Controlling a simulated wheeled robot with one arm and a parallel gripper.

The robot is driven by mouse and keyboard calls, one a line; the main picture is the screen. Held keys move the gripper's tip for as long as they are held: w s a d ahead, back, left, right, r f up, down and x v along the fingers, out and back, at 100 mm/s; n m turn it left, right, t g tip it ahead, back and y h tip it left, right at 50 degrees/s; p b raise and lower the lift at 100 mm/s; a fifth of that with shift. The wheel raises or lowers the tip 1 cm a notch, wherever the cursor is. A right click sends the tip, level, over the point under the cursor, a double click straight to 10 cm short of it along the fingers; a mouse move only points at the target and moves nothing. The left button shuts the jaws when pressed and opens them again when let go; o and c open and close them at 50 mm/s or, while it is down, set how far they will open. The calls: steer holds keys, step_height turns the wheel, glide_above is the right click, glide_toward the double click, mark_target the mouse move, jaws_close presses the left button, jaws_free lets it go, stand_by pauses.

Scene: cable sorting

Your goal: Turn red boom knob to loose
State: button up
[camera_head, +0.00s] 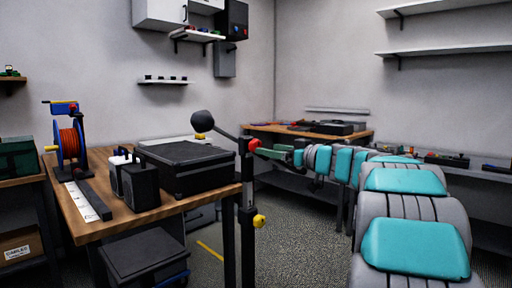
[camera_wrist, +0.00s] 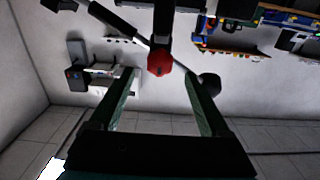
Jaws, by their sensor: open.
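The red boom knob (camera_head: 254,145) sits at the top of a black upright post (camera_head: 247,205), where a thin boom (camera_head: 225,133) joins it. In the wrist view the red knob (camera_wrist: 160,62) lies between the tips of my two dark green fingers. My gripper (camera_wrist: 158,76) is open, with a gap on both sides of the knob. In the head view my gripper (camera_head: 265,150) reaches in from the right, its tips close to the knob. I cannot tell whether the fingers touch it. The boom's far end carries a black ball (camera_head: 203,122).
A yellow knob (camera_head: 259,221) is lower on the post. Left of it, a wooden workbench (camera_head: 110,225) holds an orange cable reel (camera_head: 70,143), a black case (camera_head: 140,185) and a large dark box (camera_head: 190,165). Another bench (camera_head: 360,136) stands behind my arm. Carpet (camera_head: 300,235) is clear beside the post.

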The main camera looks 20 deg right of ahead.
mark_target(256, 146)
steer(key=x, duration=0.7)
steer(key=shift+s, duration=0.1)
steer(key=shift+c, duration=0.3)
jaws_close()
